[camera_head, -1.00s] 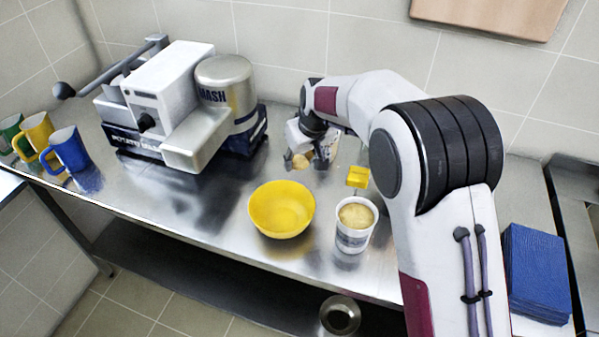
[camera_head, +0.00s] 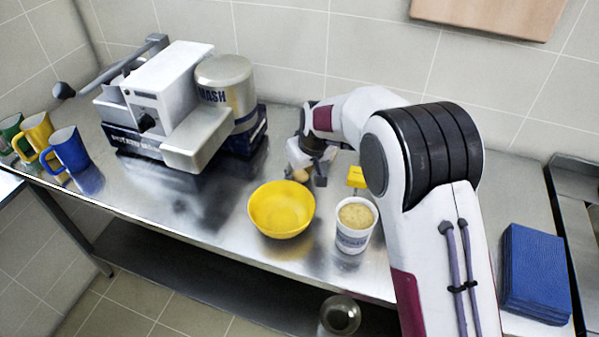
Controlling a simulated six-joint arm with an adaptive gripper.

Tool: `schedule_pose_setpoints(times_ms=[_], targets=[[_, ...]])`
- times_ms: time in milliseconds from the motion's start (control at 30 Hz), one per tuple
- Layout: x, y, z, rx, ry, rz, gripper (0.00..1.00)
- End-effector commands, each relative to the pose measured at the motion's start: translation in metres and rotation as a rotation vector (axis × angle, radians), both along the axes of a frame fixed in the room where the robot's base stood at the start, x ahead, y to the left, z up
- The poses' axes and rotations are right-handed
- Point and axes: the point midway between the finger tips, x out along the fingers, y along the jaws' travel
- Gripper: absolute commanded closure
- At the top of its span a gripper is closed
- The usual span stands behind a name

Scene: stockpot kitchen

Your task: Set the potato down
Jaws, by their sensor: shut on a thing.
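The potato (camera_head: 300,175) is a small tan lump at my gripper's fingertips, just behind the yellow bowl. My gripper (camera_head: 305,178) is shut on it and points down towards the steel counter (camera_head: 220,215). The fingers partly hide the potato. I cannot tell whether the potato touches the counter.
The yellow bowl (camera_head: 281,210) is empty, with a white tub (camera_head: 355,224) of pale contents to its right. A yellow block (camera_head: 357,177) is behind the tub. A masher machine (camera_head: 185,105) and several mugs (camera_head: 68,150) stand left. Blue cloths (camera_head: 536,272) lie right.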

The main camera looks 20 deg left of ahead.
Motion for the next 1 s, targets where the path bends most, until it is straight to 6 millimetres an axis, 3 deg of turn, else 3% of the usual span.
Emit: schedule_pose_setpoints(times_ms=[267,300,367,1000], targets=[[0.0,0.0,-0.003,0.0,0.0,0.0,0.92],[0.0,0.0,-0.003,0.0,0.0,0.0,0.64],[0.0,0.0,-0.003,0.0,0.0,0.0,0.5],[-0.002,-0.002,0.008,0.001,-0.001,0.0,0.5]])
